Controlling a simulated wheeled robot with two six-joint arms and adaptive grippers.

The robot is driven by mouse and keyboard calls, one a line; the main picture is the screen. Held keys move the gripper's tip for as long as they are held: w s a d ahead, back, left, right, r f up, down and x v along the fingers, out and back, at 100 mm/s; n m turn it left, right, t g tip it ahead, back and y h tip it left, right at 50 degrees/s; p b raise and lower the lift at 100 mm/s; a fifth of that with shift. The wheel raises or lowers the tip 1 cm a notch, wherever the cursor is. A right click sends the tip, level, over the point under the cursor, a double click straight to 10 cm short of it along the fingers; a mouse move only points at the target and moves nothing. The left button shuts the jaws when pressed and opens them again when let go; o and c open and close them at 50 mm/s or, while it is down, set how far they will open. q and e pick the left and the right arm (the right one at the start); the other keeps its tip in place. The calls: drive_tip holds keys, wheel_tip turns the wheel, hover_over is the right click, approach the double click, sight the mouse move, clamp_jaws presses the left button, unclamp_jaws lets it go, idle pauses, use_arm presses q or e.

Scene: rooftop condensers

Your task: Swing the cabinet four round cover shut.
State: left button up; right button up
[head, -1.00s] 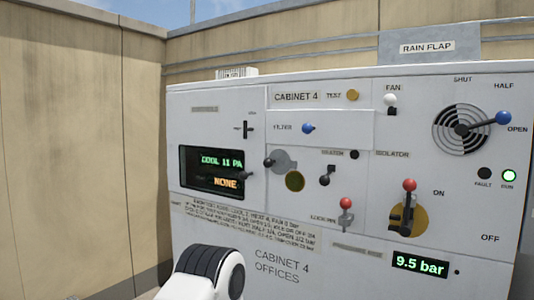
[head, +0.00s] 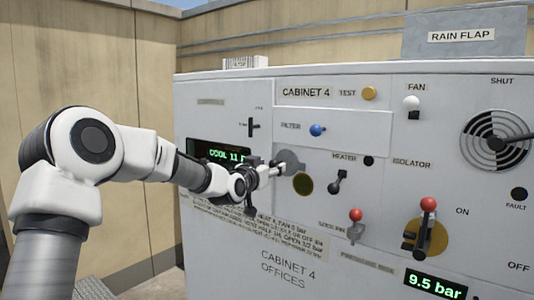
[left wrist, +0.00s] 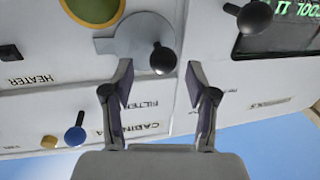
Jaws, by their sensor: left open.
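The round cover (head: 289,160) is a grey disc on the front of cabinet 4. It sits beside a dark yellow round window (head: 303,185), which shows bare. In the left wrist view the cover (left wrist: 125,45) carries a black ball knob (left wrist: 162,58), and the window (left wrist: 95,8) is partly cut off. My left gripper (head: 275,170) is in front of the cover. In the left wrist view its open fingers (left wrist: 158,80) point at the cover, with the knob just ahead of the gap between them. I cannot tell whether they touch it. My right gripper is out of view.
A blue filter knob (head: 318,130), the heater lever (head: 338,182), a red-topped lock lever (head: 356,215) and the red-topped isolator lever (head: 428,204) stick out nearby. Another black knob (left wrist: 253,18) is beside the display. A beige wall (head: 85,60) stands at the left.

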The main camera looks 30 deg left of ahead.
sight(272, 166)
use_arm(q)
drive_tip(key=w, duration=0.1)
drive_tip(key=w+p, duration=0.1)
drive_tip(key=w, duration=0.1)
drive_tip(key=shift+w+a+f, duration=0.15)
drive_tip(key=shift+w+a, duration=0.05)
drive_tip(key=shift+w, duration=0.1)
drive_tip(key=shift+a, duration=0.1)
drive_tip(key=shift+s+r, duration=0.2)
drive_tip(key=shift+s, duration=0.2)
drive_tip(key=c, duration=0.4)
drive_tip(key=shift+f, duration=0.1)
clamp_jaws()
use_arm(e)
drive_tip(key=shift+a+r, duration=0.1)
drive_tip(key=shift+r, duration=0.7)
